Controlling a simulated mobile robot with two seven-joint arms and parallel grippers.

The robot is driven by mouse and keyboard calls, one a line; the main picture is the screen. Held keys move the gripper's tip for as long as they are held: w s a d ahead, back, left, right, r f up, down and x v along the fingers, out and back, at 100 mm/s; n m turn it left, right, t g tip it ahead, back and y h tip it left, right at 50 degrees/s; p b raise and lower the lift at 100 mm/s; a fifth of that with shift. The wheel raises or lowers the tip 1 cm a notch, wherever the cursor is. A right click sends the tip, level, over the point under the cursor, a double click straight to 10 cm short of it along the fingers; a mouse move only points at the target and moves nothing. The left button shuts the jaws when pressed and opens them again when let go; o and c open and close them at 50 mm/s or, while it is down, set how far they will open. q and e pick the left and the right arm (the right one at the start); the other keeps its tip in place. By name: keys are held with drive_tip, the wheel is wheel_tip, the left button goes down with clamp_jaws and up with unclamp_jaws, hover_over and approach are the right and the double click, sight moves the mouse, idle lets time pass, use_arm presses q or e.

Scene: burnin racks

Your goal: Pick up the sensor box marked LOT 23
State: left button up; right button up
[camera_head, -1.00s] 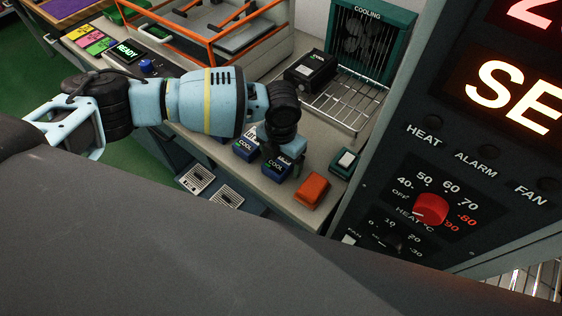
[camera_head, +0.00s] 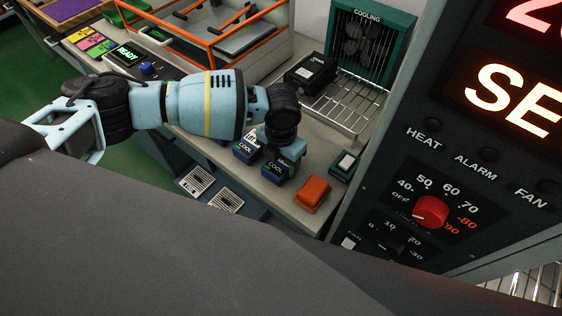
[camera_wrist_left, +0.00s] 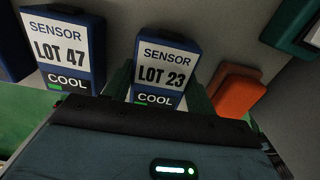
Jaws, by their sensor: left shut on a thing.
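The sensor box marked LOT 23 (camera_wrist_left: 165,62) is blue with a white label and a green-lit COOL line. In the head view this box (camera_head: 274,169) stands on the grey bench top, partly covered by my gripper. My left gripper (camera_head: 287,152) is over it, with the dark green fingers on either side of the box in the left wrist view (camera_wrist_left: 160,92). It is shut on this box. I cannot tell whether the box is clear of the bench. A similar box marked LOT 47 (camera_wrist_left: 62,48) stands to its left. My right gripper is not in view.
An orange block (camera_head: 312,193) lies right of the box, with a dark green device (camera_head: 345,164) beyond. A black unit (camera_head: 310,72) sits on a wire rack before the cooling fan (camera_head: 366,40). The tall control panel (camera_head: 420,170) rises at right.

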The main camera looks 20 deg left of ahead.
sight(281, 163)
use_arm(q)
drive_tip(key=shift+r, duration=0.7)
wheel_tip(281, 163, up, 2)
drive_tip(key=shift+s+r, duration=0.1)
drive_tip(key=shift+s, duration=0.05)
drive_tip(key=s+d, duration=0.2)
drive_tip(key=s, duration=0.5)
drive_tip(key=s+d+r, duration=0.1)
drive_tip(key=s+d, duration=0.2)
drive_tip(key=s, duration=0.4)
drive_tip(key=shift+s+d, duration=0.25)
drive_tip(key=shift+s, duration=0.15)
drive_tip(key=shift+r, duration=0.15)
